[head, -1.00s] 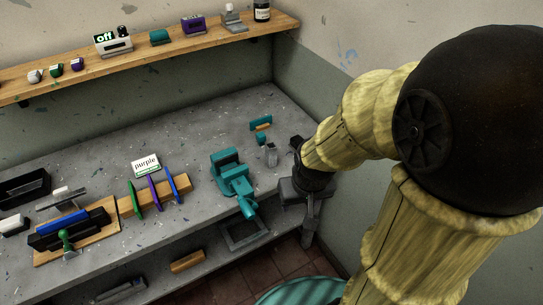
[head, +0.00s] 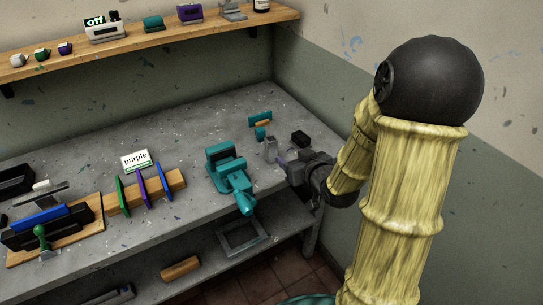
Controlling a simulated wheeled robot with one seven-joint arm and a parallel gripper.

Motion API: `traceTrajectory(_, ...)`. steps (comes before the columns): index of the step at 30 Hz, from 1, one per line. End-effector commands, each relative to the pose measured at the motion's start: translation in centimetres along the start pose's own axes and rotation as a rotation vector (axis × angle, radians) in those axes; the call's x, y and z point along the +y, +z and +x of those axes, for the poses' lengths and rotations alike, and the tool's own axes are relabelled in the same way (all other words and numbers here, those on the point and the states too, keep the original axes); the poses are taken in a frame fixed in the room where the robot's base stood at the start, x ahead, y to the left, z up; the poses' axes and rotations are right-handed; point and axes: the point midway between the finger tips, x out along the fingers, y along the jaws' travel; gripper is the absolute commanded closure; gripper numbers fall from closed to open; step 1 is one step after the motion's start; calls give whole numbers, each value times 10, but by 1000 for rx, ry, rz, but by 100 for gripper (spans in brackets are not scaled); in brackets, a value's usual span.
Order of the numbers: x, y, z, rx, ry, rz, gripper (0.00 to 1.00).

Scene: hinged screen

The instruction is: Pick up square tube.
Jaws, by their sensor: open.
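A small grey upright piece, which looks like the square tube (head: 270,149), stands on the grey workbench to the right of the teal vise. My gripper (head: 282,162) is just right of it and slightly nearer the front edge, pointing left towards it. The jaws are open, and I see nothing between them. The fingertips are small and dark here, so I cannot tell their exact gap from the tube.
The teal vise (head: 230,174) stands close on the left. A teal brush-like tool (head: 260,120) lies behind the tube, and a black block (head: 300,138) is behind my gripper. A card reading "purple" (head: 136,160) and a wooden rack (head: 170,182) are further left.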

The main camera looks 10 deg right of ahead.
Motion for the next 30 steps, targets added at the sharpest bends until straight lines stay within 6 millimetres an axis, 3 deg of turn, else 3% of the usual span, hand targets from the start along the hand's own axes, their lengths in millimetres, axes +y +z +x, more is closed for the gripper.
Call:
traceTrajectory(11, 0, -1, 7, 0, 0, -1, 45)
traceTrajectory(30, 0, -1, 109, -2, 0, 0, 45)
